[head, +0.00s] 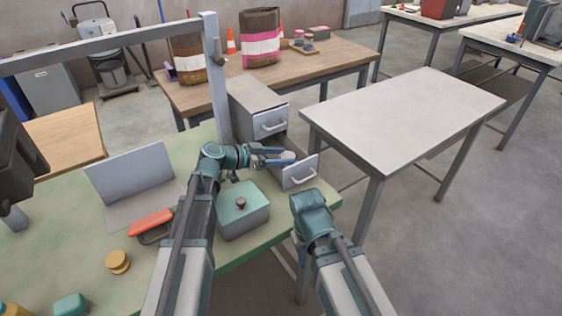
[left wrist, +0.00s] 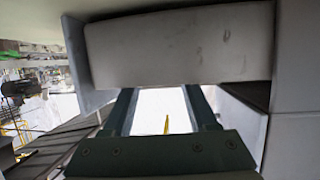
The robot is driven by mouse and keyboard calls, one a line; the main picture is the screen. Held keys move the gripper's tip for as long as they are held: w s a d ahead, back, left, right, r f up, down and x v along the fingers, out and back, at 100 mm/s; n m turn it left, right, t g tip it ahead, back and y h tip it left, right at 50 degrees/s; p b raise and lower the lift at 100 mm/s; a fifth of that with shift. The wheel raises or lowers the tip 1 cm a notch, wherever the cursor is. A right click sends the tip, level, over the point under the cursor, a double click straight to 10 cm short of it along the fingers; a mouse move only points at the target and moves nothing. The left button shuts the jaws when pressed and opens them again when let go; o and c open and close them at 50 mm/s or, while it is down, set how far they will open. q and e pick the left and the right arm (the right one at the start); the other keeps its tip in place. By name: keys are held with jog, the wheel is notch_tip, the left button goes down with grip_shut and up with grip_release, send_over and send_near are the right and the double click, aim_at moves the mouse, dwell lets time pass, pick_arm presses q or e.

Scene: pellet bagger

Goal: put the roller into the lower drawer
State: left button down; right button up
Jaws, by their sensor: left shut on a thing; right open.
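My left gripper (head: 274,157) is over the open lower drawer (head: 300,172) of the grey drawer unit, its fingers pointing right.
The closed upper drawer (head: 270,122) is above the lower one. A grey-green lidded box (head: 243,210) stands close to my left arm, with a red-topped tool (head: 151,224) left of it. A metal frame post (head: 216,80) rises behind. An empty white table (head: 405,115) is at right.

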pick_arm(q)
jog(key=shift+r, duration=0.1)
jog(key=shift+f+b, duration=0.45)
jog(key=shift+f, duration=0.05)
jog(key=shift+f, duration=0.1)
jog(key=shift+s, duration=0.1)
jog(key=shift+c, duration=1.6)
grip_release()
jog(key=shift+o, duration=0.7)
jog(key=shift+s, duration=0.1)
